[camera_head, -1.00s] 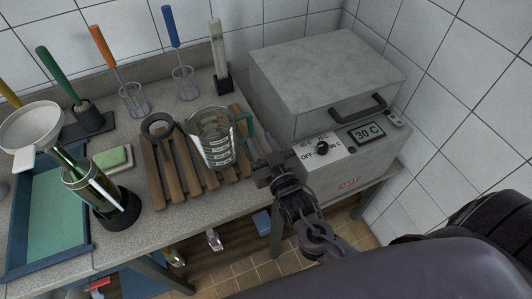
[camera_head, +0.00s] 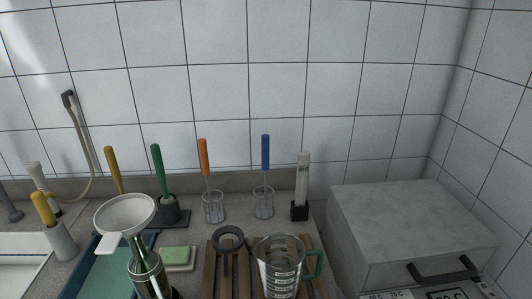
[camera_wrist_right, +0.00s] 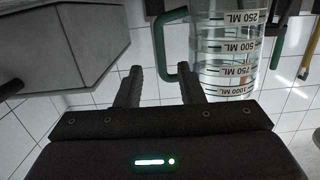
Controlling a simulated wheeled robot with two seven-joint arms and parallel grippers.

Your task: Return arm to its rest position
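My right gripper (camera_wrist_right: 161,88) shows only in the right wrist view. Its two dark fingers are apart, with nothing gripped between them. The glass measuring jug (camera_wrist_right: 226,48) with a green handle (camera_wrist_right: 166,75) appears upside down just beyond the fingers. The handle lies near the finger gap, apart from any grip. In the head view the jug (camera_head: 279,268) stands upright on the wooden slatted rack (camera_head: 213,275) at the bottom centre. The head view shows neither arm. My left gripper is in neither view.
A grey heater box (camera_head: 405,225) with a dark handle stands right of the jug and also shows in the wrist view (camera_wrist_right: 70,40). Brushes in holders line the back wall. A funnel (camera_head: 126,213) sits on a green bottle (camera_head: 148,272) at left.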

